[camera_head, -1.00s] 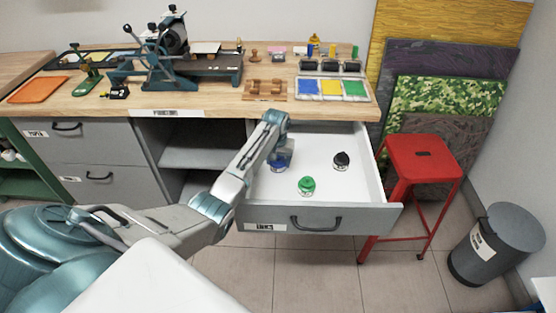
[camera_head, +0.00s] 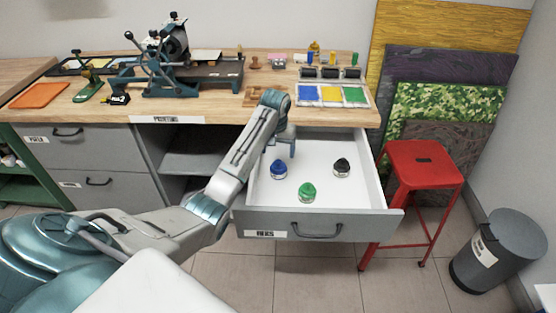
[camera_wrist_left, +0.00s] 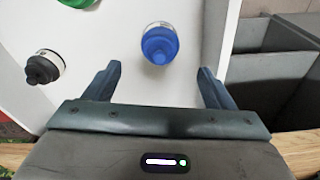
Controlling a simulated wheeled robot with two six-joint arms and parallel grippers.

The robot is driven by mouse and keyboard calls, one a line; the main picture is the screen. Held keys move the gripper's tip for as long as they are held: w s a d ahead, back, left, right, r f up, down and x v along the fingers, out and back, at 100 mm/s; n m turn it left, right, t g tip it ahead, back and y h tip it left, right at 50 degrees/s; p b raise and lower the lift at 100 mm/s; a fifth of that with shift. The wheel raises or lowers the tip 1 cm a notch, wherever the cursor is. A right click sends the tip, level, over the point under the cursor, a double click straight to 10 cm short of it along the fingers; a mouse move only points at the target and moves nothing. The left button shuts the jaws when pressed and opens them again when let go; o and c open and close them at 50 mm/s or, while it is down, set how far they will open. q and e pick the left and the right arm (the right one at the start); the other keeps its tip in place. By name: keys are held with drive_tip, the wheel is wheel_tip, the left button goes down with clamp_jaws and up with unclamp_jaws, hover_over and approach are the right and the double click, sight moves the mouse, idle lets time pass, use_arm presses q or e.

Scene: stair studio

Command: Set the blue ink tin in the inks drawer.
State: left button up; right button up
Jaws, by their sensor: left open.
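The blue ink tin (camera_head: 278,170) stands upright on the white floor of the open inks drawer (camera_head: 262,222), near its left side. In the left wrist view the blue tin (camera_wrist_left: 159,44) lies ahead of the jaws, apart from both fingers. My left gripper (camera_head: 288,145) is above the back of the drawer, behind and above the tin. In the left wrist view it (camera_wrist_left: 157,85) is open, with nothing between its fingers. A green tin (camera_head: 307,192) and a black tin (camera_head: 342,167) stand in the same drawer. My right gripper is not in view.
The wooden bench (camera_head: 215,108) runs behind the drawer, with a press (camera_head: 165,65) and a tray of colour pads (camera_head: 331,93) on it. An open shelf space (camera_head: 190,160) is left of the drawer. A red stool (camera_head: 424,165) stands close at right.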

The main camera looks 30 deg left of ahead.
use_arm(q)
drive_tip(key=shift+s+r, duration=0.15)
drive_tip(key=shift+r, duration=1.2)
